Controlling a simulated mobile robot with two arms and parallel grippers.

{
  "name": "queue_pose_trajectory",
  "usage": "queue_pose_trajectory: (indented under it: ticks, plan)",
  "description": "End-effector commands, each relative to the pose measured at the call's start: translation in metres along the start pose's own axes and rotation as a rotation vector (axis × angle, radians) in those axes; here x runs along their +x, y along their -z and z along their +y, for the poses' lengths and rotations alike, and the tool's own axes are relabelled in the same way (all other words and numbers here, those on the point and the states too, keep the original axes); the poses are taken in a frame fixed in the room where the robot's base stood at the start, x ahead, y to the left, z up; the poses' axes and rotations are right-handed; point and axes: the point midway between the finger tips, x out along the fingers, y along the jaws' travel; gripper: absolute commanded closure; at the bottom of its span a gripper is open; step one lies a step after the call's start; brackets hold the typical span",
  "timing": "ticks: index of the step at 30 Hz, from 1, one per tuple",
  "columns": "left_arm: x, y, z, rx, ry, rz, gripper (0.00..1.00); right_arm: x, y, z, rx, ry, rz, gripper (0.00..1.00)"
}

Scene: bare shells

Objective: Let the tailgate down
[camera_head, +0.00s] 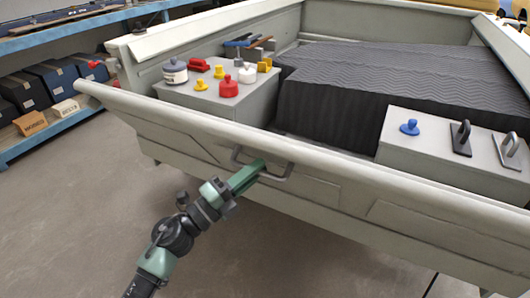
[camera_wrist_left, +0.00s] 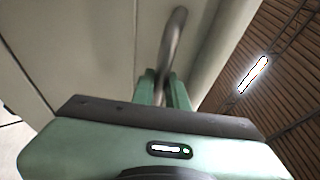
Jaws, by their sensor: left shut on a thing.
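The tailgate (camera_head: 330,200) is a pale grey-white panel across the back of the truck bed. It looks tilted outward at the top, with a gap at the left corner. A grey bar handle (camera_head: 284,172) is fixed on its outer face. My left gripper (camera_head: 258,166) is at the handle's left part, with green fingers shut on it. In the left wrist view the handle (camera_wrist_left: 174,45) runs up from between the fingers (camera_wrist_left: 162,88). The fingertips' far side is hidden. My right gripper is not in view.
The bed holds a grey box (camera_head: 190,98) with several coloured knobs, dark ribbed matting (camera_head: 390,75), and another grey box (camera_head: 430,130) with a blue knob and two handles. A blue shelf (camera_head: 60,112) with bins stands at left. The floor (camera_head: 70,220) before the tailgate is clear.

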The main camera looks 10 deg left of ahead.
Motion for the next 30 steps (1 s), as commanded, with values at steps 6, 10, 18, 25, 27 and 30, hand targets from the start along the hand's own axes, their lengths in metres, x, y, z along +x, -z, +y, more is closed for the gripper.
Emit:
queue_pose_trajectory:
  ticks: [6,10,18,25,27,30]
  plan:
    - [-0.021,0.009,0.014,0.003,-0.005,0.0,1.0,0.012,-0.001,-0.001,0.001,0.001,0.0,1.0]
    - [-0.025,0.01,0.015,0.002,-0.004,-0.001,1.0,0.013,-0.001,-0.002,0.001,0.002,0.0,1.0]
    - [-0.025,0.01,0.015,0.003,-0.004,-0.002,1.0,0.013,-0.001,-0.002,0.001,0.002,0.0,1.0]
    - [-0.025,0.009,0.015,0.003,-0.004,-0.003,1.0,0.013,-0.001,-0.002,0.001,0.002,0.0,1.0]
    - [-0.025,0.009,0.015,0.003,-0.004,-0.003,1.0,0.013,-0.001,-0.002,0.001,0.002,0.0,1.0]
    - [-0.025,0.009,0.015,0.003,-0.004,-0.003,1.0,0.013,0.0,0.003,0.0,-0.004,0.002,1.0]
